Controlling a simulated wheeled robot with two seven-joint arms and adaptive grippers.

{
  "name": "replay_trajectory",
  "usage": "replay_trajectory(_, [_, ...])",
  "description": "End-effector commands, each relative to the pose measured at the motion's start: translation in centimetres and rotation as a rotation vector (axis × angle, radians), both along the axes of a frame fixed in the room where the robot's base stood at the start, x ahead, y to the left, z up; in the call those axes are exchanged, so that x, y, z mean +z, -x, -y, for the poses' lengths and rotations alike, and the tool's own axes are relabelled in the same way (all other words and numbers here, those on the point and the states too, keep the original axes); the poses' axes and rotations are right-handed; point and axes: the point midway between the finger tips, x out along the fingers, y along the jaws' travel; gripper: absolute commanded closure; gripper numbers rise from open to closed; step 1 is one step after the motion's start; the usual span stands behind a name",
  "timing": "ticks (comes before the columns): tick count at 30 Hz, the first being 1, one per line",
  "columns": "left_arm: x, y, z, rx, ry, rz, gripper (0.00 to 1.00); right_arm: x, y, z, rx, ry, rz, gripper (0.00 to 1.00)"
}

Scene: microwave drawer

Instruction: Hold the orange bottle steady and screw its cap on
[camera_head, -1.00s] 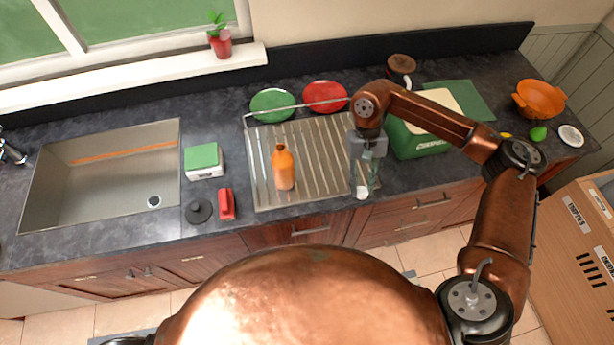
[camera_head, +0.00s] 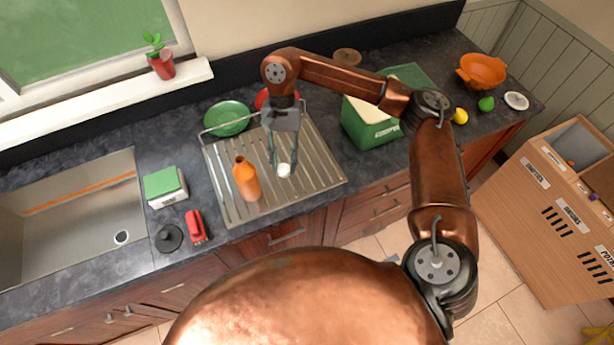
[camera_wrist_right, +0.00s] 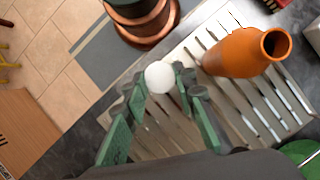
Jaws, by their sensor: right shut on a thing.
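The orange bottle (camera_head: 246,180) stands on the ribbed metal drainboard (camera_head: 318,170), its neck open and bare. It also shows in the right wrist view (camera_wrist_right: 245,52), with its open mouth visible. My right gripper (camera_head: 281,168) is shut on the white cap (camera_head: 284,170), which it holds just right of the bottle and apart from it. In the right wrist view the cap (camera_wrist_right: 160,77) sits between the fingertips of the right gripper (camera_wrist_right: 163,80). My left gripper is not in view.
A green plate (camera_head: 227,118) and a partly hidden red plate stand behind the drainboard. A green box (camera_head: 372,130) is to its right. A scale with a green top (camera_head: 165,185), a red object (camera_head: 195,227) and a dark lid (camera_head: 169,239) lie left. The sink (camera_head: 80,215) is farther left.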

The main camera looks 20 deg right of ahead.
Motion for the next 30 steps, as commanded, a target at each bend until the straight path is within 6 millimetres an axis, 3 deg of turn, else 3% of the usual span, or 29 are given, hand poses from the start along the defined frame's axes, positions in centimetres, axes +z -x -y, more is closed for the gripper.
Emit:
replay_trajectory(1, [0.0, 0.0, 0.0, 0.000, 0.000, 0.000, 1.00, 1.9, -1.0, -1.5, -0.090, -0.004, 0.004, 0.82])
replay_trajectory(6, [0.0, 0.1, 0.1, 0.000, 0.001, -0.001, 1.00, 7.1, -3.0, -5.7, -0.384, -0.005, 0.003, 0.82])
replay_trajectory(12, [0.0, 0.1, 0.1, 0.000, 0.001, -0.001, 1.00, 11.4, -4.1, -8.8, -0.613, -0.004, 0.000, 0.82])
replay_trajectory(18, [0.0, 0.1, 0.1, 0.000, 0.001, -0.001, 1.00, 12.9, -4.4, -9.8, -0.700, 0.000, -0.003, 0.82])
replay_trajectory(30, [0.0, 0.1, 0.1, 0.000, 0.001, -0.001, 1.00, 12.9, -4.4, -9.9, -0.704, -0.001, -0.006, 0.82])
